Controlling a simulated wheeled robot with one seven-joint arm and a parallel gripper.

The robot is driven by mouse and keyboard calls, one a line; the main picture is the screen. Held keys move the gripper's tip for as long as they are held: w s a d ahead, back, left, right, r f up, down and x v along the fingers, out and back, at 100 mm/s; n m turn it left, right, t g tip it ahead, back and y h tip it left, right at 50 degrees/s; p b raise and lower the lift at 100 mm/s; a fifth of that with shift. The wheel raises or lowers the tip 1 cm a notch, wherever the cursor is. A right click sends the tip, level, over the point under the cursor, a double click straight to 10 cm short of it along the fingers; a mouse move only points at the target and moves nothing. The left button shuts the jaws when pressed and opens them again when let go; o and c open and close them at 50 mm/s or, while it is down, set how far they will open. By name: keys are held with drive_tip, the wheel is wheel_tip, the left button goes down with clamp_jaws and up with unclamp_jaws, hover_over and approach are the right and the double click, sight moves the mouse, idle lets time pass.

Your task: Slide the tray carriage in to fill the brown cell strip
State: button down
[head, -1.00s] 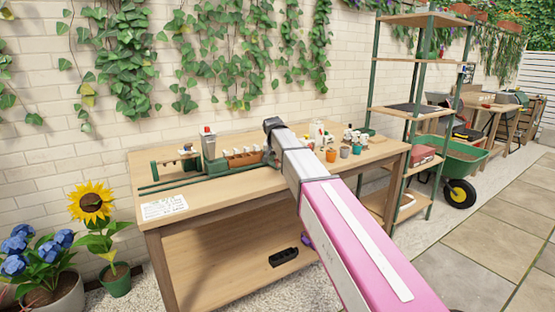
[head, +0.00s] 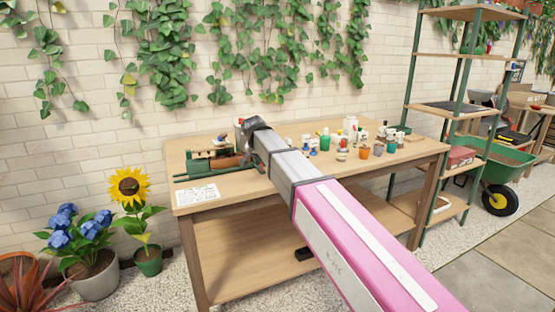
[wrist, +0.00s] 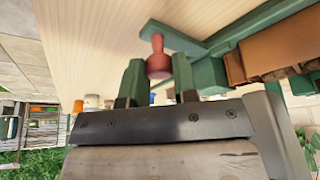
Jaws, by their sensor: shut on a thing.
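The green rig (head: 178,175) stands on the left part of the bench, with part of a brown cell strip (head: 226,162) showing left of my arm. In the wrist view the brown strip (wrist: 290,48) lies along the green rail at the upper right. A red knob (wrist: 157,58) stands on the green part in the wrist view, between my fingers. My gripper (wrist: 158,75) is shut on this knob. In the head view my arm hides the fingers, the knob and the right part of the rig.
A paper card (head: 195,192) lies at the bench's front left. Several small pots and bottles, including an orange pot (head: 364,150), stand right of my arm. A sunflower (head: 130,187) is left of the bench. A green shelf rack (head: 465,110) stands to its right.

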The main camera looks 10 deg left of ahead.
drive_tip(key=shift+s+a, duration=0.5)
drive_tip(key=shift+a, duration=0.25)
drive_tip(key=shift+s+a, duration=0.45)
drive_tip(key=shift+a, duration=0.25)
drive_tip(key=shift+s+a, duration=0.5)
drive_tip(key=shift+a, duration=0.25)
drive_tip(key=c, duration=0.9)
unclamp_jaws()
drive_tip(key=shift+r, duration=0.1)
drive_tip(key=v, duration=1)
drive_tip(key=shift+r, duration=0.3)
drive_tip(key=shift+s, duration=0.1)
